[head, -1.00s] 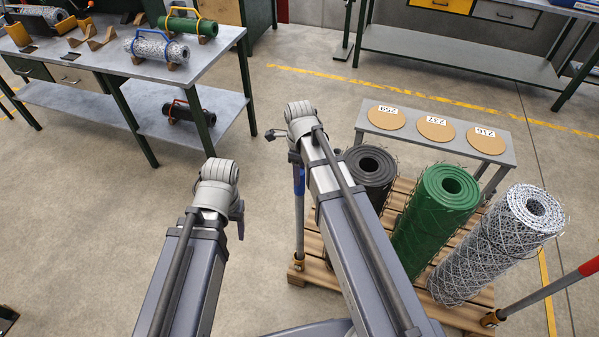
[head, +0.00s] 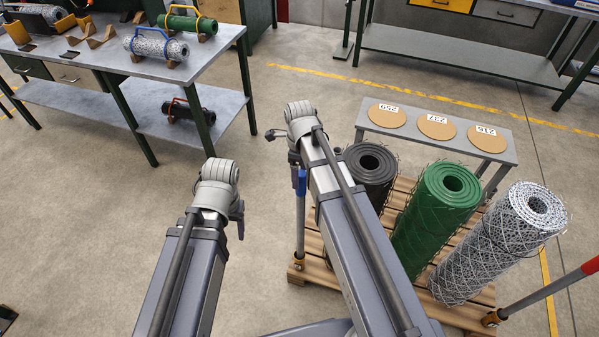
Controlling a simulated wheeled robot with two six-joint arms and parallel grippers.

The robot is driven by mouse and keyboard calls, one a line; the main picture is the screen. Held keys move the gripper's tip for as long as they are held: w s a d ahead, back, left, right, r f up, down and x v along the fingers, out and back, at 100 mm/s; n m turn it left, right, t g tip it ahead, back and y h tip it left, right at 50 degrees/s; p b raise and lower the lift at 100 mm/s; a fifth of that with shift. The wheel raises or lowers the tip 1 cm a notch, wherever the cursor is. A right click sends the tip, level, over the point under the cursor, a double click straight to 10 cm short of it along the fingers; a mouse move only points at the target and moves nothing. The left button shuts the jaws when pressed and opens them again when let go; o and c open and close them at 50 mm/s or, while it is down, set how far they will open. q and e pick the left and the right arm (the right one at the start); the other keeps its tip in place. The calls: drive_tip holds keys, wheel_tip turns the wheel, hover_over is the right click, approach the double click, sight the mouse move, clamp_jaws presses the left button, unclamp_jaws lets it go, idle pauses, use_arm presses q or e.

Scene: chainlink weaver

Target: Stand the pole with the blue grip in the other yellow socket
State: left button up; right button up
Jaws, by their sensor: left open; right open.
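The pole with the blue grip (head: 301,186) stands nearly upright at the left side of a wooden pallet (head: 313,272). Its foot is in a yellow socket (head: 298,263). My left gripper (head: 240,221) is open and empty over bare floor, left of the blue-grip pole. My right gripper (head: 274,134) is open, just above and left of that pole's top in the picture. I cannot tell whether it touches the pole. My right forearm hides part of the pallet.
Black (head: 369,172), green (head: 436,208) and grey-white (head: 497,243) mesh rolls stand on the pallet. Behind them is a low bench (head: 400,136) with numbered discs. A workbench (head: 105,60) with small rolls stands at the left. The floor between is clear.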

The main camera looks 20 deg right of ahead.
wheel_tip(320, 180, up, 8)
drive_tip(key=p, duration=0.8)
drive_tip(key=shift+f, duration=0.1)
idle(0.4)
drive_tip(key=shift+s+a+n, duration=0.25)
drive_tip(key=shift+n, duration=0.15)
drive_tip(key=s+a+n, duration=0.5)
drive_tip(key=s+n, duration=0.2)
drive_tip(key=n, duration=0.7)
drive_tip(key=s+a+n+h, duration=0.1)
drive_tip(key=s+a+n, duration=0.4)
drive_tip(key=n, duration=0.8)
drive_tip(key=shift+s+n, duration=0.4)
drive_tip(key=shift+s, duration=0.5)
